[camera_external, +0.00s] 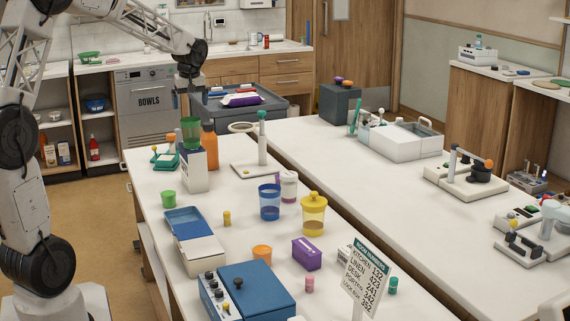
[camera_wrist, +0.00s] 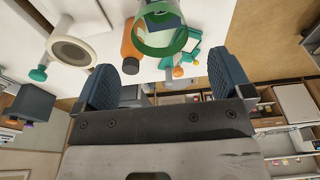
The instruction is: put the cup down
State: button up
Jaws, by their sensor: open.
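A see-through green cup (camera_external: 191,133) appears upright at the top of a white box (camera_external: 194,170) near the far left end of the front table. In the wrist view the cup (camera_wrist: 160,30) shows as a green ring at the top, beyond the fingertips. My gripper (camera_external: 190,95) is above the cup in the external view. In the wrist view my gripper (camera_wrist: 163,68) has its two blue-grey fingers wide apart with nothing between them. Whether the cup's base rests fully on the box is hard to see.
An orange bottle (camera_external: 209,146) stands close to the right of the box. A teal-topped post on a white base (camera_external: 262,140) is further right. A green stand (camera_external: 163,158) is to the left. Blue cup (camera_external: 270,202) and yellow lidded jar (camera_external: 314,214) stand nearer. The back table's middle is clear.

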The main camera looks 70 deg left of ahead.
jog(key=shift+d+r, duration=0.15)
jog(key=shift+r, duration=1.05)
jog(key=s+d+r+m+t, duration=0.1)
jog(key=s+d+m, duration=0.15)
jog(key=d, duration=0.75)
jog(key=s+d+r+m, duration=0.15)
jog(key=d+m, duration=0.25)
jog(key=d, duration=0.6)
jog(key=s+d+r+m+t, duration=0.1)
jog(key=s+d+m, duration=0.2)
jog(key=d, duration=0.8)
jog(key=s+d+f+m+h, duration=0.1)
jog(key=s+d+f+m, duration=0.2)
jog(key=s+d, duration=0.5)
jog(key=s+d+f+m+h, duration=0.1)
jog(key=s+d+f+m, duration=0.2)
jog(key=s+d, duration=0.6)
jog(key=d+m, duration=0.1)
jog(key=m, duration=0.1)
jog(key=shift+s+m+t, duration=0.25)
jog(key=shift+m+t, duration=0.05)
jog(key=shift+m, duration=0.05)
jog(key=shift+c, duration=0.3)
